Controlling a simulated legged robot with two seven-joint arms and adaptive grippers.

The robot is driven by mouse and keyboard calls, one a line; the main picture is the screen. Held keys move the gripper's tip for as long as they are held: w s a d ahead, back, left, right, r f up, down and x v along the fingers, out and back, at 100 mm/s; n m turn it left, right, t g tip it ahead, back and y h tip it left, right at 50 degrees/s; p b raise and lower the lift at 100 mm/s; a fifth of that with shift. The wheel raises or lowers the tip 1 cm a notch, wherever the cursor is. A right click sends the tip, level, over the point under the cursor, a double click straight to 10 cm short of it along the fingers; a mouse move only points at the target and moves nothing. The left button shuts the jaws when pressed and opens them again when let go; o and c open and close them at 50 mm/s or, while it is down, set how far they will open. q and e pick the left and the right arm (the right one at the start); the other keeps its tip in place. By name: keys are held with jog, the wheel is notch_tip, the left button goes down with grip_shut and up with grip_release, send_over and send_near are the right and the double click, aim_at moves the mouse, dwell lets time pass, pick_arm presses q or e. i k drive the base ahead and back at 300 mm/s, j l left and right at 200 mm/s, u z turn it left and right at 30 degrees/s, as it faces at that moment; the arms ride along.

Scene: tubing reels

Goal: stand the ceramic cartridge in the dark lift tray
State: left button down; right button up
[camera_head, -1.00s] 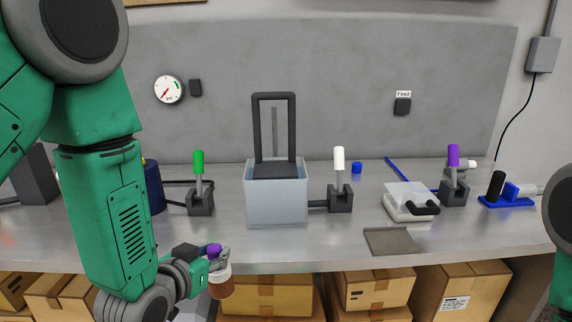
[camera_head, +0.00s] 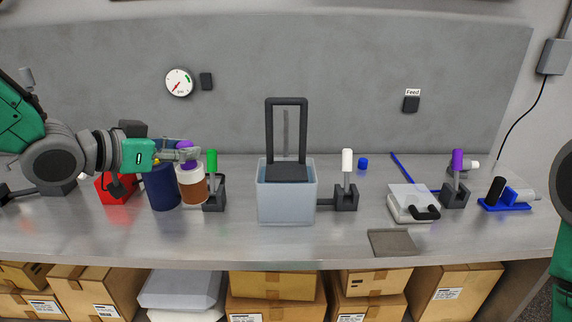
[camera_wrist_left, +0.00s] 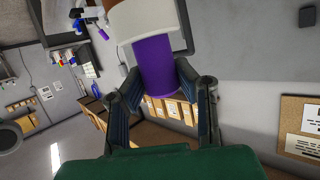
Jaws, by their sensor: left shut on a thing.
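The ceramic cartridge (camera_head: 192,188) appears as a brown cylinder with a white collar and a purple top. My left gripper (camera_head: 186,153) is shut on its purple top, and it hangs upright in front of the bench's left part. In the left wrist view, the purple top (camera_wrist_left: 154,68) sits between the fingers of my left gripper (camera_wrist_left: 158,84). The dark lift tray (camera_head: 287,172) is a dark platform under a tall dark frame, at the top of a translucent tank (camera_head: 286,207). It stands to the right of the cartridge, apart from it. My right gripper is out of view.
A green-handled lever (camera_head: 212,162) stands close beside the cartridge, and a white-handled lever (camera_head: 347,161) right of the tank. A dark blue cylinder (camera_head: 162,188) and a red block (camera_head: 116,194) are at left. The bench front (camera_head: 230,240) is bare.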

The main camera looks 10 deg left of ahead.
aim_at(288, 173)
jog(key=i+l, duration=0.75)
jog(key=i, duration=0.1)
